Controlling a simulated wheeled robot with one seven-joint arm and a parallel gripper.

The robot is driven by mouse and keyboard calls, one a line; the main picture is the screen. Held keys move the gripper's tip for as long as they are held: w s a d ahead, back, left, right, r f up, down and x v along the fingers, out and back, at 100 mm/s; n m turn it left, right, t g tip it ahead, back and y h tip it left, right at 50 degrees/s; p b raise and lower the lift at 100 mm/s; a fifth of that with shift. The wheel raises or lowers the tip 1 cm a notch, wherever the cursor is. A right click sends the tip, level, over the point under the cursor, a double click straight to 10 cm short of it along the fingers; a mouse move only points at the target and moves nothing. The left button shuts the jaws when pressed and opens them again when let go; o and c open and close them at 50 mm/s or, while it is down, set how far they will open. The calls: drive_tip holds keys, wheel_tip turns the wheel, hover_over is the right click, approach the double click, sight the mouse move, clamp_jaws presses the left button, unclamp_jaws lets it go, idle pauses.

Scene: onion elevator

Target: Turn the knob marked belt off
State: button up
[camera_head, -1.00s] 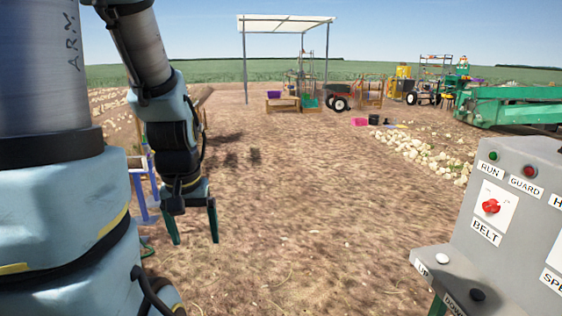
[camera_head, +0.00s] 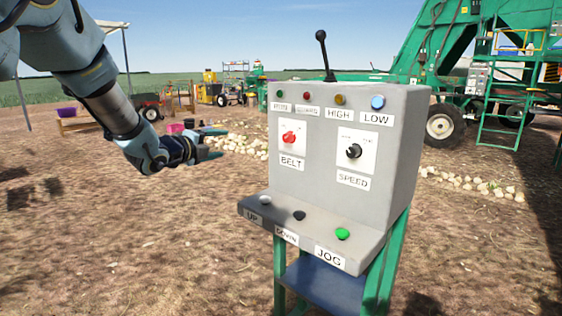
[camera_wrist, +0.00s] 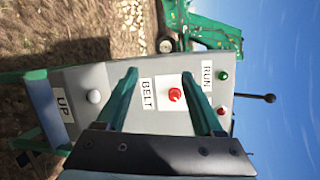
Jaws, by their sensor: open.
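The red BELT knob (camera_head: 289,137) sits on a white plate at the upper left of the grey control box's (camera_head: 405,150) front face. It also shows in the wrist view (camera_wrist: 174,95), between my two fingers. My gripper (camera_head: 218,143) is open and empty, left of the box and pointing toward it, apart from the knob. The small on/off marks by the knob are too small to read.
A black SPEED knob (camera_head: 353,151) is right of BELT. White, black and green JOG (camera_head: 342,233) buttons line the lower ledge. Indicator lamps run along the top, with a black lever (camera_head: 325,55) rising above. A green machine (camera_head: 440,50) stands behind.

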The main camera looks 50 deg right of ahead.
sight(285, 139)
drive_tip(key=s+d+m+g+h+b, duration=0.1)
drive_tip(key=s+d+m+g+h, duration=0.1)
drive_tip(key=s+d+m+g, duration=0.55)
drive_tip(key=d+t+p, duration=0.1)
drive_tip(key=d, duration=0.2)
drive_tip(key=s+d+t+p, duration=0.1)
drive_tip(key=d, duration=0.2)
drive_tip(key=s+d+n+t+p, duration=0.1)
drive_tip(key=d, duration=0.3)
drive_tip(key=shift+s+d+f, duration=0.1)
drive_tip(key=shift+f, duration=0.15)
clamp_jaws()
